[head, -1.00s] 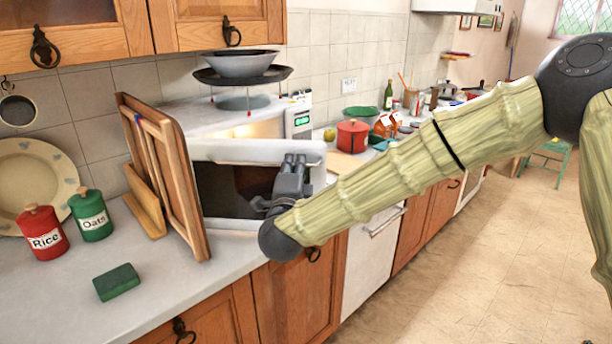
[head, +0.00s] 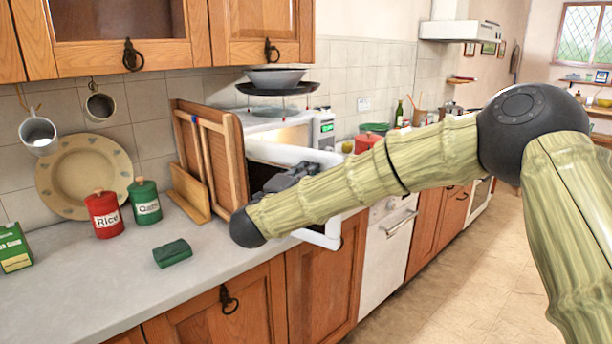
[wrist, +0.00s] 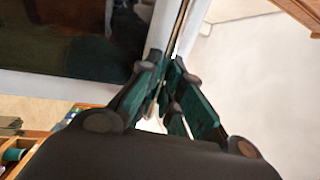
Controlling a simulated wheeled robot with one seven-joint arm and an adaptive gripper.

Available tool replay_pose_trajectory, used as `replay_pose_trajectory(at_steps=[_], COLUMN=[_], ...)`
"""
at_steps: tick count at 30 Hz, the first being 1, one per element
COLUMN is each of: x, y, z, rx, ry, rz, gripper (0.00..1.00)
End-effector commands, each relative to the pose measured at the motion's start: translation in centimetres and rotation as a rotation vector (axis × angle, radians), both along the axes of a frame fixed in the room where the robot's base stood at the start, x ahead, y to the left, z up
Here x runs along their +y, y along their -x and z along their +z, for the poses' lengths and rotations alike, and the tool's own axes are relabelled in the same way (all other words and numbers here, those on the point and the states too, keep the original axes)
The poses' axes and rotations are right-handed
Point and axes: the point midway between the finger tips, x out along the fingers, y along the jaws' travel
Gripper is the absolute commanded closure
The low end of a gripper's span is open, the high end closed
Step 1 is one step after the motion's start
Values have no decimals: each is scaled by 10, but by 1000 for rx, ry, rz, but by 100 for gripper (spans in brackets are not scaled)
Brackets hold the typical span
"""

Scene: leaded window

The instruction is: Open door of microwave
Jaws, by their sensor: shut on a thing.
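The white microwave (head: 279,134) stands on the counter with its lit inside showing and a green display at its right. Its door (head: 290,153), a white frame with a dark pane, is swung open towards me; my arm covers much of it. My gripper (head: 292,177) is at the door, partly hidden behind my forearm. In the wrist view my gripper (wrist: 166,88) is shut on the white edge of the door (wrist: 162,28), with the dark pane at left. The exact spot of the grip is hidden by the fingers.
A wooden board (head: 222,150) stands upright just left of the door. A red rice tin (head: 104,214), a green oats tin (head: 145,202) and a green block (head: 172,252) are on the counter. Bowls (head: 276,80) sit above the microwave. The floor at right is clear.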

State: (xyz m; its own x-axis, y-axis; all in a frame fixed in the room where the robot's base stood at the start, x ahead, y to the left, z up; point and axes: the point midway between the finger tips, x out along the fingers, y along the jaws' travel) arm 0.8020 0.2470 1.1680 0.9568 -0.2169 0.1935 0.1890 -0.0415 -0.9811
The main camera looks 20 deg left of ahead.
Motion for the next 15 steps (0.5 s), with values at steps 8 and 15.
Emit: replay_pose_trajectory(at_steps=[8, 15], x=[-1, -5], y=[-1, -1], z=[3, 2], rx=[-4, -3], ry=[-2, -2], rz=[1, -4], gripper=[100, 70])
